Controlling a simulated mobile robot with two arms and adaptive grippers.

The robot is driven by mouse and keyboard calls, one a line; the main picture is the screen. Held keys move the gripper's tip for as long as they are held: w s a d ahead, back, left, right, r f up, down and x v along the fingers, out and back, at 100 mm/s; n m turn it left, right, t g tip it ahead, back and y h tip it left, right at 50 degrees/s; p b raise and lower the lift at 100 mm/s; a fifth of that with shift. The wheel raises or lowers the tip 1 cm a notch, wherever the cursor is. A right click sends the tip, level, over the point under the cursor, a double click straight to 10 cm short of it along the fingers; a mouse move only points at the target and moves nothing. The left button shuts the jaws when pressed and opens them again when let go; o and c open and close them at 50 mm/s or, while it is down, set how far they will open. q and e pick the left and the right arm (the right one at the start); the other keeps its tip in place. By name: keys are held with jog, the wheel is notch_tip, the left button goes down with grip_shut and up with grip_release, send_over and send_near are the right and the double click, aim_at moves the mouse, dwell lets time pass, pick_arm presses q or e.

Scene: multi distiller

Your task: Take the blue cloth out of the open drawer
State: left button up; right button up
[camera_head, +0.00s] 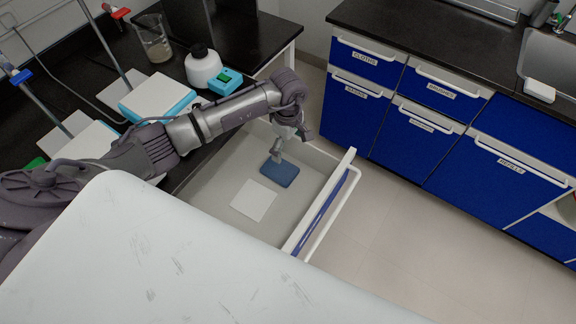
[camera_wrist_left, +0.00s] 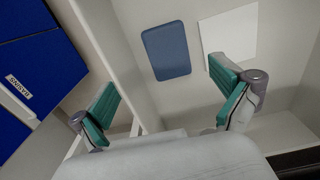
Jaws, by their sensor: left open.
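The blue cloth (camera_head: 279,172) lies flat in the open drawer (camera_head: 218,171), in the part away from the counter, near the drawer front. My left gripper (camera_head: 277,154) reaches down into the drawer, just above the cloth's upper edge in the head view. In the left wrist view the blue cloth (camera_wrist_left: 166,51) shows whole, ahead of and between the spread green finger pads of my left gripper (camera_wrist_left: 165,98). The gripper is open and empty, apart from the cloth. A white cloth or sheet (camera_head: 254,200) lies beside the blue one. My right gripper is out of view.
The drawer front with its handle (camera_head: 329,210) borders the cloth's right side. Blue cabinets (camera_head: 413,137) stand across a clear floor strip. The black counter (camera_head: 92,72) at left holds a beaker (camera_head: 153,40), a white bottle (camera_head: 203,66) and hotplate-like devices (camera_head: 157,98).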

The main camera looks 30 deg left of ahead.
pick_arm(q)
jog(key=b, duration=0.3)
send_over(286, 172)
notch_tip(286, 172, down, 5)
jog(key=shift+f, duration=0.2)
jog(key=shift+w+f+b, duration=0.2)
jog(key=shift+f+b, duration=0.75)
jog(key=shift+f, duration=0.7)
jog(key=f+b, duration=0.2)
jog(key=f, duration=0.1)
jog(key=f+b, duration=0.1)
jog(key=shift+s+f, duration=0.25)
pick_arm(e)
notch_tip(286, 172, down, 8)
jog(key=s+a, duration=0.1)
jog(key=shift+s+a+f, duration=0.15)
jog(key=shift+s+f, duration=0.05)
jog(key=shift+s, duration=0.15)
pick_arm(q)
jog(key=shift+r, duration=0.1)
jog(key=shift+c, duration=0.2)
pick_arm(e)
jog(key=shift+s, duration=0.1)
pick_arm(q)
jog(key=c, duration=0.9)
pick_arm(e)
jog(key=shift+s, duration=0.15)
pick_arm(q)
jog(key=shift+o, duration=0.2)
